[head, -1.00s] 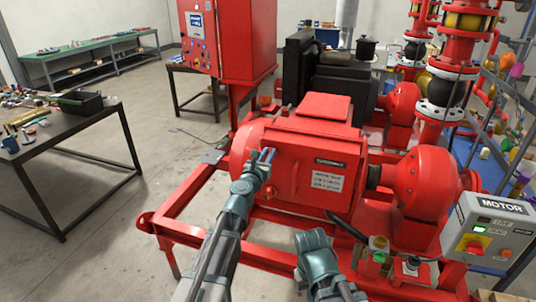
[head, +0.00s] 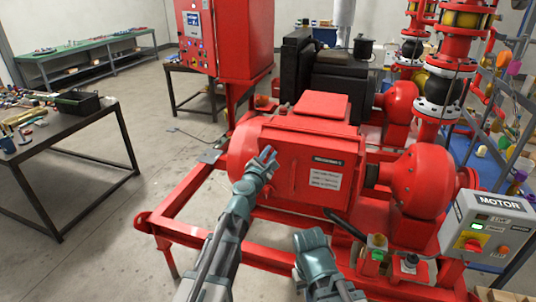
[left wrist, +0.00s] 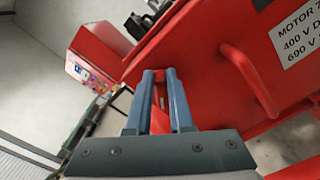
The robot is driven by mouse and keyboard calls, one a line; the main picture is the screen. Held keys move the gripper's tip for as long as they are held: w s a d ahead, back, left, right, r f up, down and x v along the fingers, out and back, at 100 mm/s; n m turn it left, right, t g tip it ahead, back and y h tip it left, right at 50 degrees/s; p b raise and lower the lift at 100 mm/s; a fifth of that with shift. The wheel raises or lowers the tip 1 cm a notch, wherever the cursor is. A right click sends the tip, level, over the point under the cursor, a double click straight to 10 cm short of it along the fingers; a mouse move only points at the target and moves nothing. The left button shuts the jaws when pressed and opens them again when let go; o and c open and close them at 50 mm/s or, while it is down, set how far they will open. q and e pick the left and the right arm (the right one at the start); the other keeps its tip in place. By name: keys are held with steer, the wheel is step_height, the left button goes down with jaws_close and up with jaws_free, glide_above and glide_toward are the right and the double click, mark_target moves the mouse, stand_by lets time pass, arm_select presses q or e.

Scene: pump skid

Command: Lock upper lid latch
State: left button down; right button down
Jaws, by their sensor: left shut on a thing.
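The red motor box lid (head: 290,165) stands on the side of the red motor housing, with a white label and a small bar handle seen in the left wrist view (left wrist: 255,85). My left gripper (head: 268,158) is at the lid's upper left edge. Its two blue-grey fingers also show in the left wrist view (left wrist: 160,76), close together on a small red piece, the upper lid latch (left wrist: 160,120), mostly hidden by the fingers. My right gripper (head: 310,242) is low in front of the skid; its fingers cannot be made out.
A red skid frame (head: 190,228) runs in front and below. A grey motor switch box (head: 488,228) stands at the right. A red control cabinet (head: 225,40) stands behind at the left. A dark table (head: 70,140) is farther left, with clear floor between.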

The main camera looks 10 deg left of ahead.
arm_select(q)
steer(key=shift+d+f+m+b, duration=0.1)
steer(key=shift+f+m+b, duration=0.15)
steer(key=shift+m, duration=1.4)
steer(key=shift+d+f+m+b, duration=0.2)
steer(key=shift+f+m, duration=0.1)
steer(key=shift+m, duration=1.4)
steer(key=shift+d+f+m+b, duration=0.1)
steer(key=shift+f+m+b, duration=0.15)
steer(key=shift+m, duration=1.4)
arm_select(e)
steer(key=shift+f, duration=0.8)
arm_select(q)
steer(key=c, duration=0.8)
jaws_free()
steer(key=shift+s, duration=0.15)
